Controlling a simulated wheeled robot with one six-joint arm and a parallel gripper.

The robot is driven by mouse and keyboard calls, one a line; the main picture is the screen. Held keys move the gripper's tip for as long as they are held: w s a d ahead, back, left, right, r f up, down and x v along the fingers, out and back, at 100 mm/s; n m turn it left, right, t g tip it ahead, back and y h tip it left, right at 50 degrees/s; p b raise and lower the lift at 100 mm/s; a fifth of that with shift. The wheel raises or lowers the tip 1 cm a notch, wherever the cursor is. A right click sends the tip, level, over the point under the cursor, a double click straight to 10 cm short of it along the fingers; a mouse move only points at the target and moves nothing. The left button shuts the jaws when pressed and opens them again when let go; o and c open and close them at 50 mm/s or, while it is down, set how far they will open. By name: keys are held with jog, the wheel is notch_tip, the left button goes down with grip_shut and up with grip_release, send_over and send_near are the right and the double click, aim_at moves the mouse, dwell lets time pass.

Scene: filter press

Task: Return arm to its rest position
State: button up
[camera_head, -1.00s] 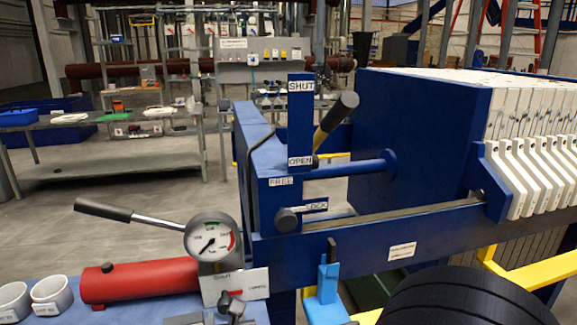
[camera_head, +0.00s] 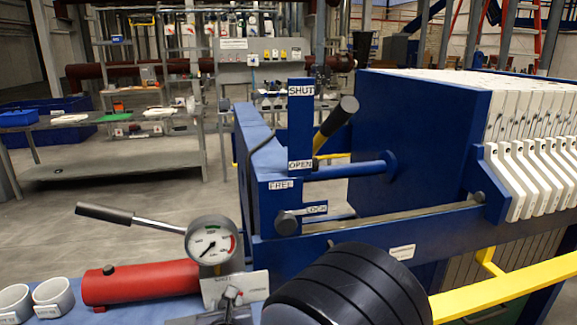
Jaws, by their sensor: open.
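A black ribbed rounded part, most likely a link of my own arm, fills the bottom middle of the view. It hides the front of the press below the rail and part of the blue bench. The blue filter press (camera_head: 425,160) stands beyond it with its white plates (camera_head: 530,175) on the right. My arm part appears in front of the press; whether it touches anything cannot be told.
A red cylinder (camera_head: 140,284) with a gauge (camera_head: 211,243) and black-gripped lever (camera_head: 105,214) lies on the blue bench (camera_head: 75,312), beside two white cups (camera_head: 52,296). A yellow bar (camera_head: 505,290) crosses at lower right. Open floor lies at left.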

jog(key=shift+r+n+h+p, duration=0.25)
jog(key=shift+n+h+p, duration=0.35)
jog(key=shift+p, duration=1.45)
